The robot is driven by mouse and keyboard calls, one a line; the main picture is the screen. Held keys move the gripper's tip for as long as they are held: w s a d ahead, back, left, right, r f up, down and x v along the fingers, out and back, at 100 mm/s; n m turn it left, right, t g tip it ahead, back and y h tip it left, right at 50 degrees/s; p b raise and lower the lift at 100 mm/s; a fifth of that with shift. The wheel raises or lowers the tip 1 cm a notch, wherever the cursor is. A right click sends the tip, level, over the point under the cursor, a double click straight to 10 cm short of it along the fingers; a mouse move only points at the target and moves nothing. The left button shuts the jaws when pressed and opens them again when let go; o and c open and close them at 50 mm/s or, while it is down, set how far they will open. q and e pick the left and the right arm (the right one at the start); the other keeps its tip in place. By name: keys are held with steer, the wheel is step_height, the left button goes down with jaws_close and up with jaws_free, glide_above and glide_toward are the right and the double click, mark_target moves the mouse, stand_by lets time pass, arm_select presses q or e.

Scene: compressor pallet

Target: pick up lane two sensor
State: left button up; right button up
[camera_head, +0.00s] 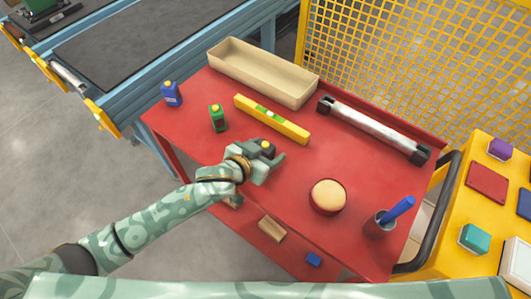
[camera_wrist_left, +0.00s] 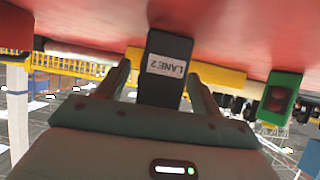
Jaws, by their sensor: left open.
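The lane two sensor is a small dark block labelled "LANE 2" (camera_wrist_left: 167,68). In the head view the dark sensor (camera_head: 267,149), with a yellow top, stands on the red cart top, partly hidden by my left gripper (camera_head: 271,160). In the left wrist view, which is upside down, my left gripper (camera_wrist_left: 158,84) is open. One finger is on each side of the sensor, with a visible gap at the left finger; whether the right finger touches cannot be told. My right gripper is not in view.
On the red cart (camera_head: 296,225) are a green block (camera_head: 217,119), a blue block (camera_head: 171,95), a yellow level (camera_head: 272,118), a beige tray (camera_head: 238,69), a black-ended cylinder (camera_head: 375,130), a round tan-topped item (camera_head: 328,196) and a cup (camera_head: 377,226) with a blue tool.

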arm_select(q)
steer(key=c, duration=1.1)
steer(key=shift+r, duration=0.15)
steer(key=shift+c, duration=0.2)
